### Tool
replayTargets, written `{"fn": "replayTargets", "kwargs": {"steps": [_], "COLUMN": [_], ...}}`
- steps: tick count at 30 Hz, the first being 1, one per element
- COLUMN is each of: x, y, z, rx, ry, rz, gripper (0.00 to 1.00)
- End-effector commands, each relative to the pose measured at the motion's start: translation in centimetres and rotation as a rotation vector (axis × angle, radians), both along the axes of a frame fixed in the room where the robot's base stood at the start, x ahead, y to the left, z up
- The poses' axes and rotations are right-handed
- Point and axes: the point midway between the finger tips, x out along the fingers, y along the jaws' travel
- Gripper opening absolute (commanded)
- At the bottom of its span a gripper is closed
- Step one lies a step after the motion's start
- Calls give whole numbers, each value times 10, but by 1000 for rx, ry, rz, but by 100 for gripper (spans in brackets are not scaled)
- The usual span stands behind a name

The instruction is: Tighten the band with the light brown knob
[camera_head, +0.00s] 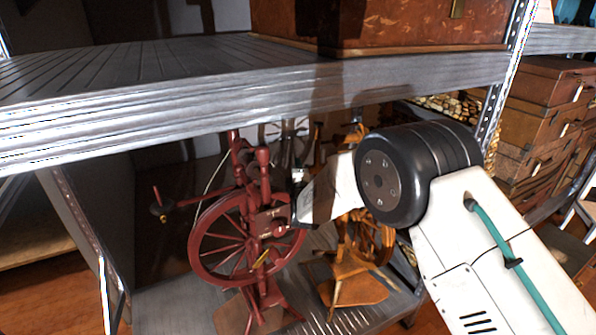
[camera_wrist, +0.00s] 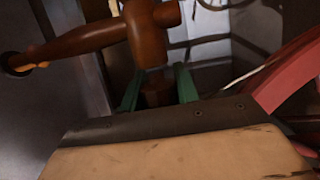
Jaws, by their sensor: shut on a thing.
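A dark red spinning wheel (camera_head: 204,250) stands on the lower metal shelf. My gripper (camera_head: 297,195) is at its upper right side, and my arm hides part of that side in the head view. In the wrist view, my gripper's two green fingers (camera_wrist: 157,86) stand on either side of a brown knob (camera_wrist: 157,92) and are shut on it. The knob sits just below a turned brown wooden post (camera_wrist: 150,35). A red curved rim (camera_wrist: 292,82) shows at the right, with a thin pale cord (camera_wrist: 248,76) next to it.
A metal shelf board (camera_head: 150,100) runs close above the wheel and my gripper, with a brown chest (camera_head: 400,25) on it. A lighter brown spinning wheel (camera_head: 350,270) stands close behind on the right. Stacked brown cases (camera_head: 545,110) are at the far right.

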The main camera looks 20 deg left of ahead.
Motion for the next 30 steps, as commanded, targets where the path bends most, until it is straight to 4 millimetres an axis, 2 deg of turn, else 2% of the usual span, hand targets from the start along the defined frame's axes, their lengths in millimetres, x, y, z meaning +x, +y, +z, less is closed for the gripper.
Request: {"fn": "replayTargets", "kwargs": {"steps": [18,30], "x": [-1,-3], "y": [-1,-3], "z": [5,8], "rx": [308,427], "ry": [-313,-435], "rz": [1,1], "gripper": [8,8]}}
